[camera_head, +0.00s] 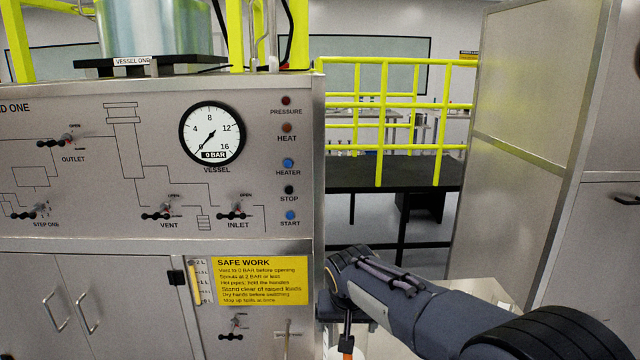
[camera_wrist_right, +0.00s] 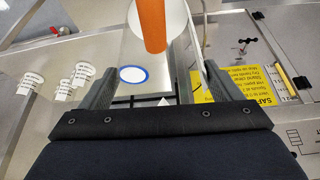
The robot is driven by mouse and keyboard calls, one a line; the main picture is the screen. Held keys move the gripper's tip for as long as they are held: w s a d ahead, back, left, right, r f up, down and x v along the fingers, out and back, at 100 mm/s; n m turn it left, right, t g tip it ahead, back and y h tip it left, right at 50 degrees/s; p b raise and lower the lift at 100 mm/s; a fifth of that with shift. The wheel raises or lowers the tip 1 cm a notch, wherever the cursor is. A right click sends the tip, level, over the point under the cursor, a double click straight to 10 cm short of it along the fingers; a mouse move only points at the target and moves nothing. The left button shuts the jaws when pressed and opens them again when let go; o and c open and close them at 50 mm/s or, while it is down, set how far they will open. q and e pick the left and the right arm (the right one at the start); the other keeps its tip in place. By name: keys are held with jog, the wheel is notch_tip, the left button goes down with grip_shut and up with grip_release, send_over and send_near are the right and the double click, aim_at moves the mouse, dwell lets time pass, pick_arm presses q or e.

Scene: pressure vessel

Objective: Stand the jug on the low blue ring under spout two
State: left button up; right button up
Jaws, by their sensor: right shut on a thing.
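My right gripper (camera_head: 346,328) hangs low in the centre of the head view, below the yellow sign. A bit of orange also shows under the gripper in the head view (camera_head: 347,352). The jug's body cannot be made out clearly. A blue ring (camera_wrist_right: 121,75) around a white disc lies on a pale surface, just left of the orange bar in the wrist view. Spout two cannot be identified. My left gripper is out of view.
The panel cabinet (camera_head: 120,225) with valves and a gauge (camera_head: 212,134) reading near 0 stands on the left. A yellow sign (camera_head: 262,280) is close to my right gripper. A tall metal partition (camera_head: 520,140) stands right. White round tags (camera_wrist_right: 80,75) show in the wrist view.

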jog(key=s+d+f, duration=0.5)
jog(key=d+f, duration=0.2)
jog(key=f, duration=0.2)
jog(key=s+d+f, duration=0.5)
jog(key=d+f, duration=0.2)
jog(key=f, duration=0.3)
jog(key=shift+s+d, duration=0.25)
jog(key=shift+d, duration=0.15)
